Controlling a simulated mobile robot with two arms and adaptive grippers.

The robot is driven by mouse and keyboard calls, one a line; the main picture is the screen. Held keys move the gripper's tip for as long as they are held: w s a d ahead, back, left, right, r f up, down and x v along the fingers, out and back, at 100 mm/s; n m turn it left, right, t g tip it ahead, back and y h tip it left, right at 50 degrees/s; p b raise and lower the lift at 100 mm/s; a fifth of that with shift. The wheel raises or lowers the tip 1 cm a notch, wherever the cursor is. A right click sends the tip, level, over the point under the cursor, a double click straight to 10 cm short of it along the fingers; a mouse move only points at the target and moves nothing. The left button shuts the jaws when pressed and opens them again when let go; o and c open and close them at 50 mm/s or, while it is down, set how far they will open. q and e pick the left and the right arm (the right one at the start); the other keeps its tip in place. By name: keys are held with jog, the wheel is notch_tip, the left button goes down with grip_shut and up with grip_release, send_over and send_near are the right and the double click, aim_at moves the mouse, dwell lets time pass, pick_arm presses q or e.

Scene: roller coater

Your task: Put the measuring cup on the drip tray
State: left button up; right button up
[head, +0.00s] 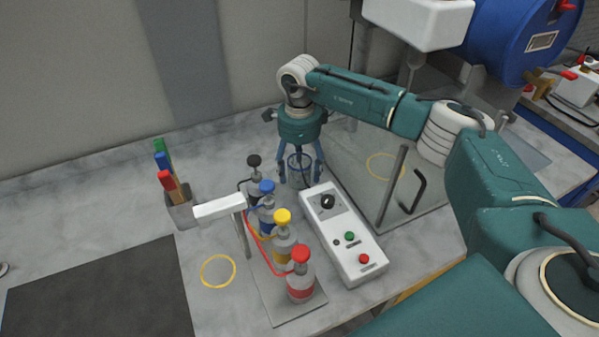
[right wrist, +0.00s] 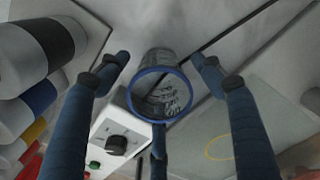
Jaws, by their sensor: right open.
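The measuring cup (head: 299,172) is a clear cylinder with a blue rim, standing on the bench behind the white control box. It also shows in the right wrist view (right wrist: 161,98), rim towards the camera. My right gripper (head: 301,180) points down over the cup, its fingers open and spread around it. In the right wrist view a gap shows between the side fingertips and the cup. What appears to be the drip tray (head: 430,196) is a flat grey plate with a yellow ring, right of the control box. My left gripper is not in view.
A pen holder (head: 183,212) and dark mat (head: 100,295) lie farther left. An upright bar and black handle (head: 414,190) rise at the plate's near side.

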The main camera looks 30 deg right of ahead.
jog(key=shift+c, duration=0.5)
jog(key=c, duration=1.1)
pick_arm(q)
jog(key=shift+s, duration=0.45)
pick_arm(e)
jog(key=shift+c, duration=0.2)
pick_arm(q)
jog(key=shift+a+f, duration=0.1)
pick_arm(e)
jog(key=shift+r, duration=0.15)
